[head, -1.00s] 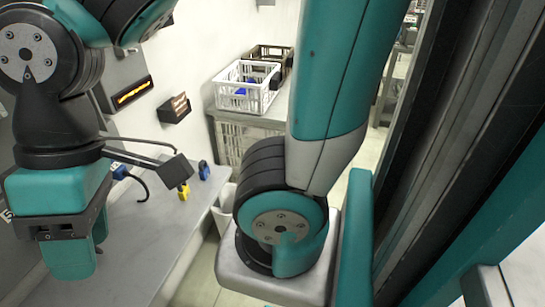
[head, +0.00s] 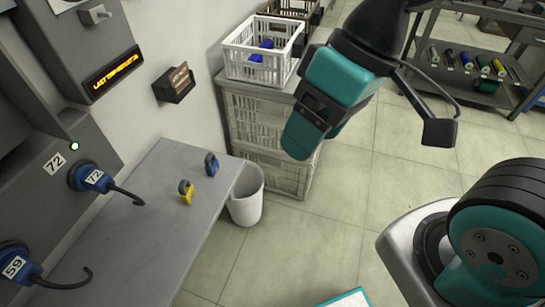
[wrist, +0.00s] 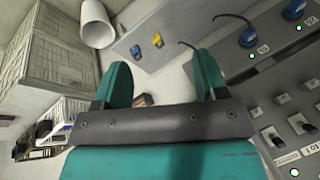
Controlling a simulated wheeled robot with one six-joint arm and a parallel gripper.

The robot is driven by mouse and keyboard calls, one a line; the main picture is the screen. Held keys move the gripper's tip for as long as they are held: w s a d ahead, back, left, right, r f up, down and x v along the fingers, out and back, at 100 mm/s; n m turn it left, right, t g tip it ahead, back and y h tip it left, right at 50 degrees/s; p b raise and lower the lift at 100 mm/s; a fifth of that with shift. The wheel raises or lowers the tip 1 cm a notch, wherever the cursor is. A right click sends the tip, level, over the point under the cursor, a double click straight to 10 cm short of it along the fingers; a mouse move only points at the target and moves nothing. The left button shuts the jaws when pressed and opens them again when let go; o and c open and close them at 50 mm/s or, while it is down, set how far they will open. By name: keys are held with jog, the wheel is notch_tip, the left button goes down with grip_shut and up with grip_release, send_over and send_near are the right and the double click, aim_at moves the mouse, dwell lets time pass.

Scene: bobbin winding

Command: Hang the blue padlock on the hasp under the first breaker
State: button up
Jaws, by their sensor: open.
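The blue padlock (head: 211,164) stands on the grey bench near its far end, beside a yellow padlock (head: 186,192). In the wrist view the blue padlock (wrist: 135,51) and the yellow one (wrist: 157,40) show beyond the fingers. My gripper (head: 312,135) is open and empty, up in the air to the right of the bench, in front of the crates. Its two teal fingers (wrist: 163,78) stand wide apart in the wrist view. Breaker switches (wrist: 300,123) show on a grey panel at the right of the wrist view; I cannot make out the hasps.
Blue plugs marked 72 (head: 95,178) and 59 (head: 15,265) with hooked cables jut over the bench (head: 150,235). A white bin (head: 246,205) stands at the bench end. A white crate (head: 240,62) sits on stacked crates behind. Open floor lies to the right.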

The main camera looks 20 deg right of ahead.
jog(key=w+a+f+m+t+y+b, duration=0.1)
jog(key=w+a+f+m+b, duration=0.15)
jog(key=f+m+b, duration=0.3)
jog(key=w+a+f+m+t+y+b, duration=0.1)
jog(key=w+f+m+y+b, duration=0.1)
jog(key=w+f+m+b, duration=0.4)
jog(key=m+t+y+b, duration=0.3)
jog(key=m+t+b, duration=0.4)
jog(key=m+b, duration=1.1)
send_near(215, 165)
jog(key=m+p, duration=0.3)
jog(key=shift+n+g, duration=0.3)
jog(key=shift+n, duration=0.05)
jog(key=x, duration=0.2)
jog(key=p+x, duration=0.1)
jog(key=x, duration=0.4)
jog(key=shift+w+a+r, duration=0.1)
jog(key=shift+w+r, duration=0.1)
jog(key=shift+w, duration=0.15)
jog(key=shift+p+x, duration=0.4)
jog(key=shift+x, duration=0.4)
jog(key=shift+s+f, duration=0.1)
